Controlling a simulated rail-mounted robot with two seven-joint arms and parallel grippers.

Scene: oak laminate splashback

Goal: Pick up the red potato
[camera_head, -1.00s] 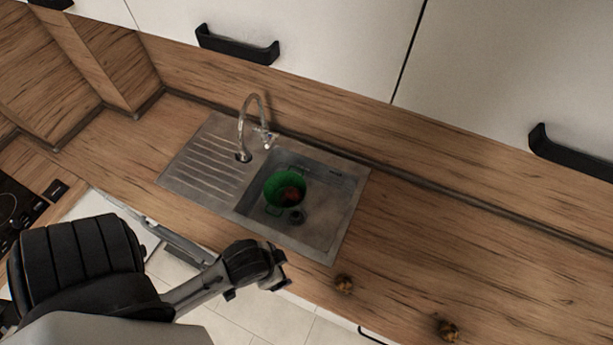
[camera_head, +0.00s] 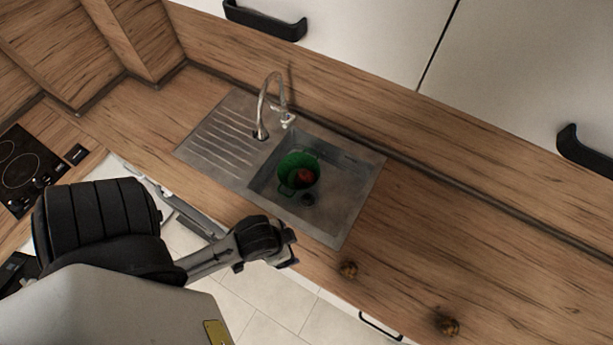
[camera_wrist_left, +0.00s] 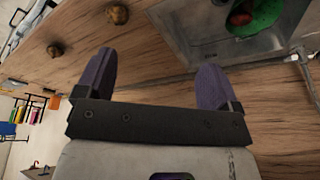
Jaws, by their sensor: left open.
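The red potato (camera_head: 304,176) lies inside a green colander-like bowl (camera_head: 284,174) in the sink basin. In the left wrist view, a red patch (camera_wrist_left: 240,16) shows inside the green bowl (camera_wrist_left: 267,14) at the top right edge, partly cut off. My left gripper (camera_head: 291,254) is by the counter's front edge, nearer to me than the sink and apart from the bowl. In the left wrist view its two fingers (camera_wrist_left: 155,63) are spread wide with nothing between them. My right gripper is not in view.
Two small brown round items (camera_head: 348,270) (camera_head: 449,326) sit on the wooden counter right of the sink. A curved tap (camera_head: 268,100) rises behind the steel sink (camera_head: 362,190). A black hob (camera_head: 25,170) is at the left. The counter at right is mostly clear.

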